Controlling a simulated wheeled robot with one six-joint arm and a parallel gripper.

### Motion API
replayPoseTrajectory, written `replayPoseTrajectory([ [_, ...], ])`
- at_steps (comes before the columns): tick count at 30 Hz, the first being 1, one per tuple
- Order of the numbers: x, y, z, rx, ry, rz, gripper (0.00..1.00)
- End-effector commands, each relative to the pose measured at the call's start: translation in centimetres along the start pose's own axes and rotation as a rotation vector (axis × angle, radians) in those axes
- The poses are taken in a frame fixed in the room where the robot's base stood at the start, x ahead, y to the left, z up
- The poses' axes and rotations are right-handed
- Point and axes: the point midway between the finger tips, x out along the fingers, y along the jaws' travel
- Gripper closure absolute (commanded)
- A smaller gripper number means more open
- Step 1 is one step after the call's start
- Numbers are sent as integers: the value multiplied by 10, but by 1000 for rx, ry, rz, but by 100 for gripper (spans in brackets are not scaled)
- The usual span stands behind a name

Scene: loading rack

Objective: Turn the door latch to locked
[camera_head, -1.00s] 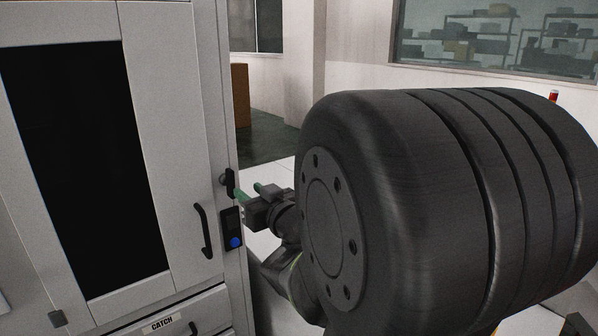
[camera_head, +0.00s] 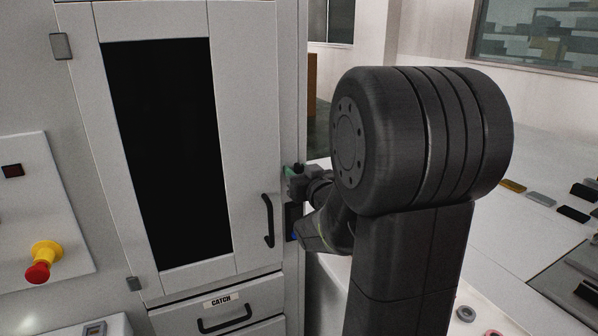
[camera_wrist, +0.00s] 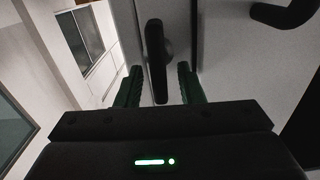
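In the head view my gripper (camera_head: 292,172) is at the door's right edge. There it hides most of the latch, and the lever's angle cannot be told.
A black door handle (camera_head: 268,221) is just below and left of the latch. A dark panel with a blue button (camera_head: 294,222) is under my gripper. A drawer labelled CATCH (camera_head: 222,306) is below. A red emergency stop (camera_head: 40,266) is at far left.

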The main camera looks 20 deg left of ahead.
Motion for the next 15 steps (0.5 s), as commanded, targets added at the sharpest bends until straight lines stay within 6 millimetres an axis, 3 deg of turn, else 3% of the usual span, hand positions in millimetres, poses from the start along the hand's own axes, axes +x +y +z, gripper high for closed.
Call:
replayPoseTrajectory([
  [2, 0, 0, 0, 0, 0, 0, 65],
  [7, 0, 0, 0, 0, 0, 0, 97],
  [8, 0, 0, 0, 0, 0, 0, 100],
  [15, -1, 0, 2, 1, -6, 1, 100],
])
